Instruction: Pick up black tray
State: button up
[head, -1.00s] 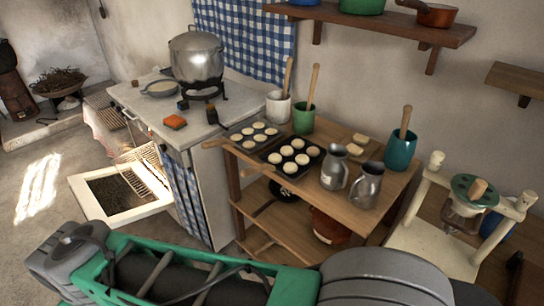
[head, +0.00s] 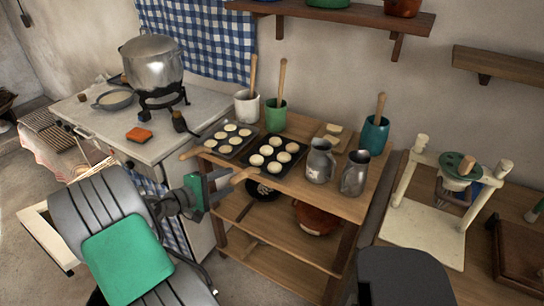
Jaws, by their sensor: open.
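The black tray (head: 270,159) lies flat on the top of the wooden cart (head: 335,203) in the head view, with several pale round buns in it. A greyer tray (head: 213,146), also with several buns, lies to its left, close by. My gripper (head: 212,190) is at the front left of the cart, near its handle, apart from the black tray and with nothing seen in it. It looks open, but the fingertips are small and partly hidden by the wrist.
Two metal jugs (head: 320,161) (head: 354,173) stand right of the black tray. Behind it are a white pot (head: 246,108) and a green pot (head: 275,116) with wooden handles. A small board (head: 333,138) and a teal pot (head: 374,135) stand at the back right.

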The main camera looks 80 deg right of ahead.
aim_at(250, 171)
jog(key=x, duration=0.2)
jog(key=p+x, duration=0.1)
jog(key=x, duration=0.5)
jog(key=shift+s+a+r, duration=0.1)
jog(key=shift+s+r, duration=0.25)
jog(key=shift+s, duration=0.05)
grip_shut()
jog(key=shift+r, duration=0.15)
dwell(0.7)
